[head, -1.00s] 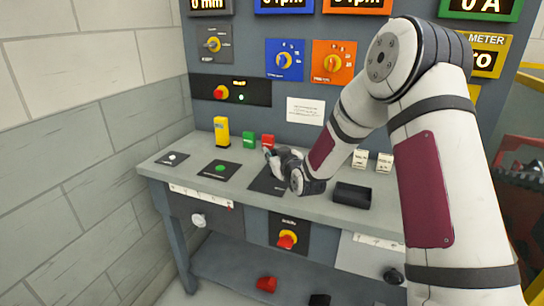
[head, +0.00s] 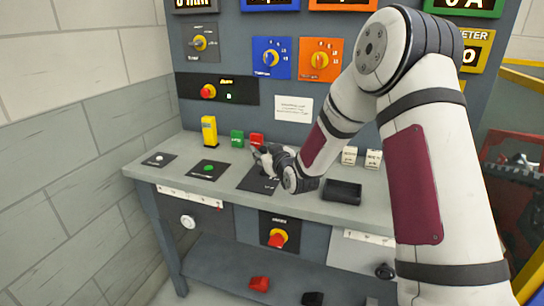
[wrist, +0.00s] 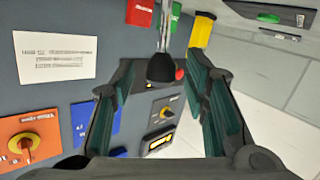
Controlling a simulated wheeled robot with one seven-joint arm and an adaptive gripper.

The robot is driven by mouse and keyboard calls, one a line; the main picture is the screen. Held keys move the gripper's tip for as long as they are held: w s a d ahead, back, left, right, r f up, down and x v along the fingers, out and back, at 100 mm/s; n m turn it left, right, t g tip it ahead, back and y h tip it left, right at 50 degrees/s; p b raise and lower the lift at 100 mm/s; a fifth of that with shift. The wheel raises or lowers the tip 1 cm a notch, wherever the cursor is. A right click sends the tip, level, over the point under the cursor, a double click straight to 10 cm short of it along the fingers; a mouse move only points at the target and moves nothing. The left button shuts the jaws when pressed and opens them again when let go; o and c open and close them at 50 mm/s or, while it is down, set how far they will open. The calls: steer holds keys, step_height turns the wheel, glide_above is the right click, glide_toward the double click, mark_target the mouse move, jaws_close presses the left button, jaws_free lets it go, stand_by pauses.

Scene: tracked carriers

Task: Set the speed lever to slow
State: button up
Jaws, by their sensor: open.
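The speed lever shows in the wrist view as a thin metal shaft with a black knob (wrist: 161,68). It stands between the two fingers of my gripper (wrist: 163,58). The fingers are open, with a gap visible on both sides of the knob. In the head view my gripper (head: 262,154) is low over a dark plate (head: 256,182) on the bench, and it hides the lever there. The lever's slow and fast marks cannot be made out.
A yellow block (head: 209,131), a green block (head: 237,138) and a red block (head: 257,140) stand behind my gripper on the bench (head: 222,204). A black tray (head: 342,192) is to the right. The green button plate (head: 209,169) is to the left. The upright panel rises behind.

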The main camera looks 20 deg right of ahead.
steer(key=s+d+r, duration=0.1)
steer(key=s, duration=0.9)
steer(key=shift+s+r, duration=0.2)
steer(key=shift+r, duration=0.2)
steer(key=shift+r, duration=0.1)
steer(key=s+r+m+g+h+p, duration=0.1)
steer(key=s+r+g+p, duration=0.2)
steer(key=s+r, duration=0.45)
steer(key=s+r+g+h+p, duration=0.1)
steer(key=s+r+g+p, duration=0.3)
steer(key=s, duration=0.6)
steer(key=s+a+r+m+g+p, duration=0.1)
steer(key=s+r+g, duration=0.1)
steer(key=s, duration=1.1)
steer(key=s+a+r+m+g+p, duration=0.1)
steer(key=s+r, duration=0.3)
steer(key=s, duration=0.9)
steer(key=shift+s+a+m+g+p, duration=0.15)
steer(key=shift+a+m+g+p, duration=0.25)
steer(key=shift+g, duration=0.5)
